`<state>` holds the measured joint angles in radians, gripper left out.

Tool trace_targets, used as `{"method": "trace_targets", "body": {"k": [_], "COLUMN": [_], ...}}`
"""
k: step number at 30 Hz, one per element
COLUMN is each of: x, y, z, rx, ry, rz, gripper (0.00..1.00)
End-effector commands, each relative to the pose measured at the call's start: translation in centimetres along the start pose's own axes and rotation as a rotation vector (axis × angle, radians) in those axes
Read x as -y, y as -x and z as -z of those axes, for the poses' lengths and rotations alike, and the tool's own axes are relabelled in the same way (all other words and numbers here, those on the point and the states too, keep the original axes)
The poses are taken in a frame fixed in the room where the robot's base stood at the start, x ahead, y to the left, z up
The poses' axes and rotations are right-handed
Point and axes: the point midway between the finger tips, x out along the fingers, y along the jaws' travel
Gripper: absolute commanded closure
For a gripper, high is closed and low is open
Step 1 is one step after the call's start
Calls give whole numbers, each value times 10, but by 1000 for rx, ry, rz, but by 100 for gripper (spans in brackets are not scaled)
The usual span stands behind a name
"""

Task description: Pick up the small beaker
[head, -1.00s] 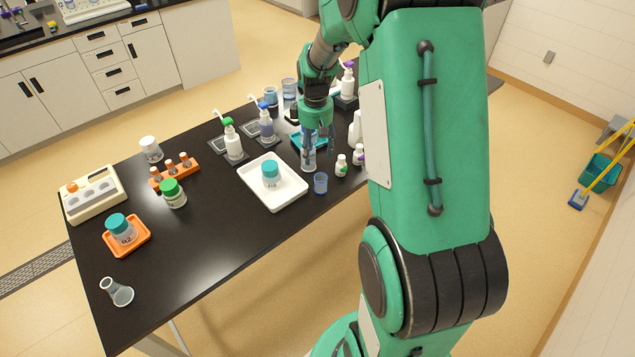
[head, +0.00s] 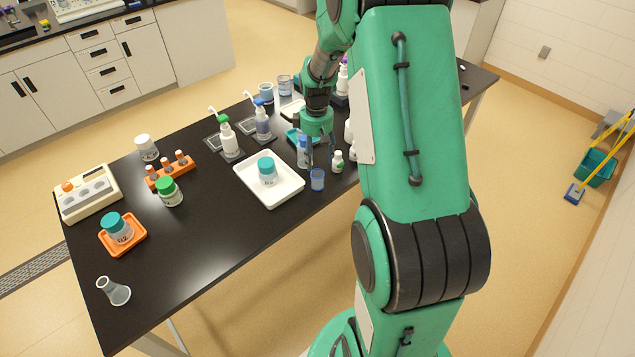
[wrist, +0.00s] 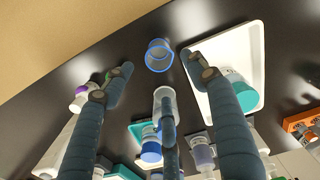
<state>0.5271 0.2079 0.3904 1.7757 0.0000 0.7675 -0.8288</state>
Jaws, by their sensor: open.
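The small beaker (head: 317,180) is clear with a blue tint. It stands upright on the black bench, just right of the white tray, near the front edge. In the wrist view the beaker (wrist: 159,58) shows its blue rim, ahead of and between the outer fingertips. My gripper (head: 318,155) is low over the bench, just behind the beaker. In the wrist view my gripper (wrist: 158,70) has its fingers spread, with nothing held between them. A clear cylindrical vessel (wrist: 162,100) shows near the middle finger, partly hidden by it.
The white tray (head: 288,197) with a teal-capped jar (head: 267,171) is close on the left. A small white bottle (head: 337,162) is close on the right. Several bottles stand behind. The bench's front middle is clear; a flask (head: 114,291) stands at the front left.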

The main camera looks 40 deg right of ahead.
Motion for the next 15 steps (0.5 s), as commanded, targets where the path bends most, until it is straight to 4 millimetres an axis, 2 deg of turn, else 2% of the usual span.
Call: {"method": "trace_targets", "body": {"k": [3,7,15], "x": [1,0,0], "y": [-22,-39,-53], "z": [-1,0,0], "rx": [2,1,0], "ry": [0,0,0], "rz": [2,1,0], "gripper": [43,43,43]}}
